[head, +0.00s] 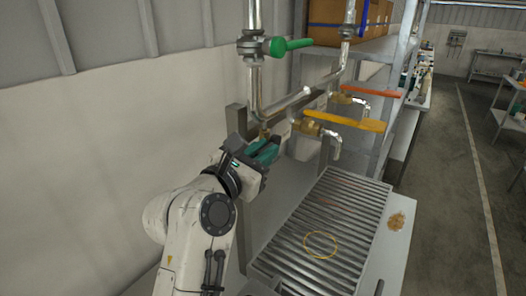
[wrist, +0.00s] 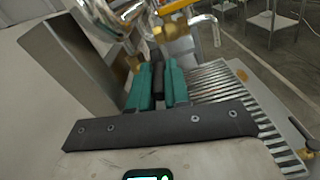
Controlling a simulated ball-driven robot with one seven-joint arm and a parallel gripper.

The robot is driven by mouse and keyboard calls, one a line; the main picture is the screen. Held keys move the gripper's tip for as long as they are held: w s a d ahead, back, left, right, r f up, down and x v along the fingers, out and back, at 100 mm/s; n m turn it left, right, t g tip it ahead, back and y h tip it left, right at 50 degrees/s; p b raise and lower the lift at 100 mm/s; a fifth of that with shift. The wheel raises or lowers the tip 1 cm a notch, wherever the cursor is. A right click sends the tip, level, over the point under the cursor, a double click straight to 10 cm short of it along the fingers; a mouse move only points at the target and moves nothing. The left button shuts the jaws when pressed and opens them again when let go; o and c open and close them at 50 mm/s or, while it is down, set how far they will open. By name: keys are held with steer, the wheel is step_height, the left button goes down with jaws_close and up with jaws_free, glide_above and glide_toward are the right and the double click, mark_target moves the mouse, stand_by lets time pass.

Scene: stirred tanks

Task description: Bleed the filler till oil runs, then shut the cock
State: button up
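A small brass cock (head: 264,133) sits low on the pipework beside the grey upright, partly hidden by my gripper (head: 266,150). In the wrist view, my gripper's teal fingers (wrist: 158,85) stand on either side of a dark handle (wrist: 157,72), seemingly touching it on both sides. The pipework carries a green-handled valve (head: 290,46), a tap with a red-orange lever (head: 372,91) and a tap with a yellow-orange lever (head: 345,121). No running oil is visible, but my gripper hides the cock's outlet.
A slatted drain grate (head: 285,262) lies below the taps, with a yellow ring marked on it. A brown stain (head: 396,221) marks the bench at its right. Shelves with boxes (head: 345,20) stand behind. The aisle floor (head: 455,200) at the right is clear.

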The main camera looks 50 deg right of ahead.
jaws_close()
steer(key=f+h+b, duration=0.1)
steer(key=h+b, duration=0.1)
steer(key=b, duration=0.1)
steer(key=shift+f+h, duration=0.3)
steer(key=shift+d+f+h+b, duration=0.2)
steer(key=shift+h+b, duration=0.55)
steer(key=shift+b, duration=0.3)
steer(key=shift+d+f+h+b, duration=0.1)
steer(key=shift+f+h+b, duration=0.1)
steer(key=shift+h+b, duration=0.7)
steer(key=shift+o, duration=1.5)
jaws_free()
steer(key=shift+a, duration=0.1)
